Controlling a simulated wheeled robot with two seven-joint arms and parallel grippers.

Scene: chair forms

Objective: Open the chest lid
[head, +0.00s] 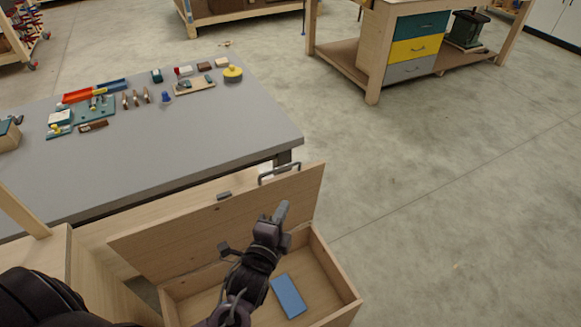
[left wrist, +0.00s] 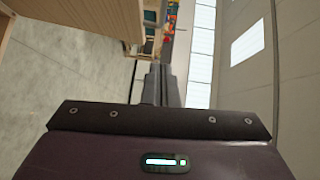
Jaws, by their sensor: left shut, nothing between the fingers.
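The wooden chest (head: 339,294) stands at the bottom of the head view, in front of the grey table. Its lid (head: 180,243) is raised and leans back, with a metal handle (head: 280,172) at its upper edge. A blue block (head: 289,296) lies inside on the chest floor. My left gripper (head: 283,211) is in front of the lid's inner face, above the chest opening; contact with the lid cannot be told. Its fingers are shut and empty, and they also show together in the left wrist view (left wrist: 160,85). My right gripper is not in view.
A grey table (head: 215,140) behind the chest carries several small tools and parts, an orange-red tray (head: 77,97) and a yellow round item (head: 233,73). A wooden bench with coloured drawers (head: 417,48) stands at the back right. The floor at right is clear.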

